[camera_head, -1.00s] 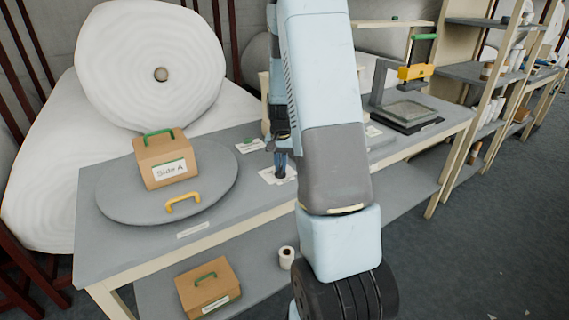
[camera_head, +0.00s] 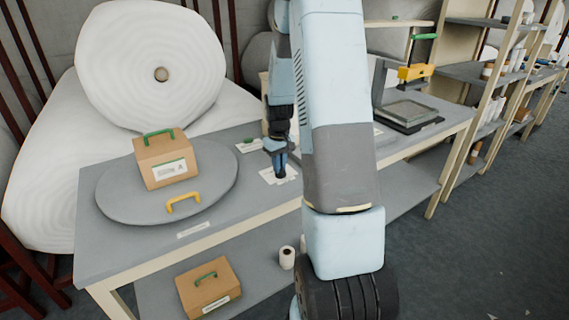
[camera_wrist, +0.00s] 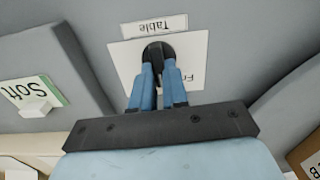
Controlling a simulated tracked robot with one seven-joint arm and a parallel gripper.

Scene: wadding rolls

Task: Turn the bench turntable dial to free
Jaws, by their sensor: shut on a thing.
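The turntable dial is a dark round knob (camera_wrist: 157,52) on a white card (camera_wrist: 188,58) in the wrist view. A "Table" label (camera_wrist: 154,26) lies beside the card, and letters "Fr" show on it by the knob. My gripper (camera_wrist: 158,68) is shut on the knob, with its blue fingers on either side. The knob's pointer is hidden, so its setting cannot be told. In the head view my gripper (camera_head: 281,170) is over the card on the bench (camera_head: 250,203). The grey turntable (camera_head: 119,205) lies to its left.
A cardboard box with a green handle (camera_head: 166,163) stands on the turntable, near a yellow handle (camera_head: 184,203). A card reading "Soft" (camera_wrist: 30,92) lies left of the dial. A press with a yellow part (camera_head: 415,73) stands on the bench to the right.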

